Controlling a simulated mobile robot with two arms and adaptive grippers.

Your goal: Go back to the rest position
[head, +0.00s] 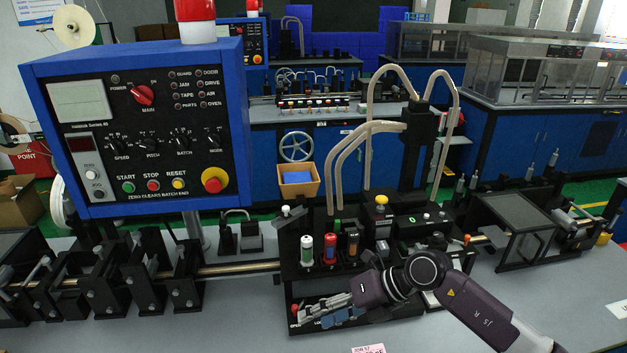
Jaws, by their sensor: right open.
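My right gripper (308,312) reaches in from the lower right and points left, low over the front of the machine's black base (288,262). Its jaws are open, and I see nothing held between them. A small red-topped control (294,309) is close to the fingertips; I cannot tell whether they touch it. White-and-green (306,250), red-and-blue (330,249) and orange-and-black (352,243) cylinders stand upright just behind the gripper. My left gripper is not in view.
A blue control panel (140,125) stands at left above black roller brackets (130,275) on a shaft. Pale curved tubes (366,135) rise behind the base. A clear-walled guard box (510,225) is at right. The grey bench top (215,325) is bare at front left.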

